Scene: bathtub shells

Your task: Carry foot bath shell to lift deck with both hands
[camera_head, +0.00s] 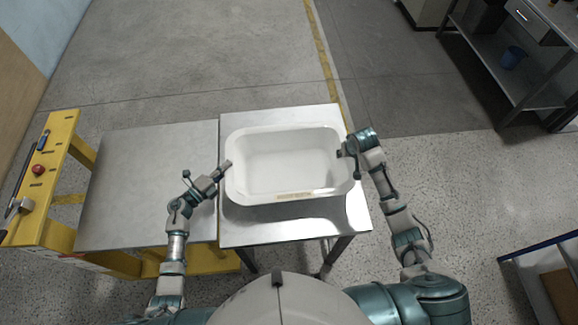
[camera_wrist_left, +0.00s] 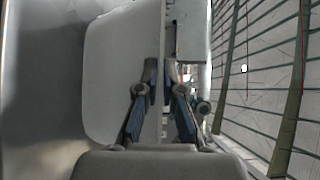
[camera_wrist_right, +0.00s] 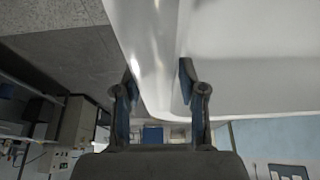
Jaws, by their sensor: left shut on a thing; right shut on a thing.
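The foot bath shell (camera_head: 290,165) is a white, open, rounded rectangular basin. It is upright over the steel table (camera_head: 290,236); I cannot tell whether it touches the top. My left gripper (camera_head: 226,166) is shut on its left rim, and the shell wall (camera_wrist_left: 115,75) shows between the fingers in the left wrist view. My right gripper (camera_head: 343,153) is shut on the right rim, with the shell (camera_wrist_right: 245,60) filling the upper right of the right wrist view. The lift deck (camera_head: 145,190) appears to be the bare steel surface left of the table, on a yellow frame.
The yellow frame (camera_head: 45,175) at the far left carries a red knob (camera_head: 37,170). A steel shelf bench (camera_head: 520,75) with a blue cup (camera_head: 513,57) stands at the upper right. A blue-edged unit (camera_head: 545,270) is at the lower right. The floor behind the table is clear.

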